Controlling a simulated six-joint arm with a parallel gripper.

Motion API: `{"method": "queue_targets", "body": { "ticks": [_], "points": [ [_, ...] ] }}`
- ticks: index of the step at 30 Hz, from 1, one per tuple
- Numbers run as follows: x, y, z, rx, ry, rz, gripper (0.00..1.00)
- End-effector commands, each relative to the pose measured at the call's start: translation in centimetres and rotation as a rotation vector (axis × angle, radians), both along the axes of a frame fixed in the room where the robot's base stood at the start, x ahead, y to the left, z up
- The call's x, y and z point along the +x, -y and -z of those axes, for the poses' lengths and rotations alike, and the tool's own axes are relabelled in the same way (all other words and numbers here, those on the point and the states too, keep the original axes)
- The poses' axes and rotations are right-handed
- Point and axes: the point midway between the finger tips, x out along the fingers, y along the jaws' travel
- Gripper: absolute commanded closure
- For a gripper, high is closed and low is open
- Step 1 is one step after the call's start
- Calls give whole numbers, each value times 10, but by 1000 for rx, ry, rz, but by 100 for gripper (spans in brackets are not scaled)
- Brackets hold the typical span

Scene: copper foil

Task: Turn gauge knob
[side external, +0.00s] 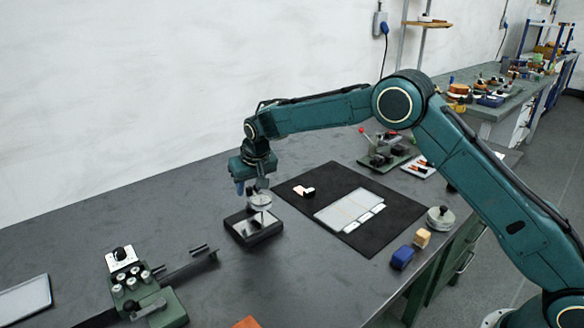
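A green fixture (155,306) stands at the lower left, with a white plate (121,258) that carries a black knob (120,253). Several round silver knobs or posts sit just below this plate. My gripper (254,190) points down, well to the right of and behind this fixture, over a small black-based stand (247,236). A round silver piece (260,200) is right at or below the gripper's tip. I cannot tell whether the gripper holds it or only hovers over it. The fingers are too small and partly covered to show their opening.
A blue block (402,257), a tan block (422,238) and a round metal item (440,218) stand near the front edge.

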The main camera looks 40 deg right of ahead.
Motion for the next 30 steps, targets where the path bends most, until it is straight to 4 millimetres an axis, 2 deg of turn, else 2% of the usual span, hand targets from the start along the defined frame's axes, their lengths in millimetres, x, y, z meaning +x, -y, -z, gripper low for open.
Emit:
{"method": "queue_targets", "body": {
  "ticks": [11,17,18,30],
  "points": [
    [2,0,4,0,0,0,61],
    [1,0,4,0,0,0,98],
    [1,0,4,0,0,0,100],
    [1,1,4,1,-1,-43,100]
  ]
}}
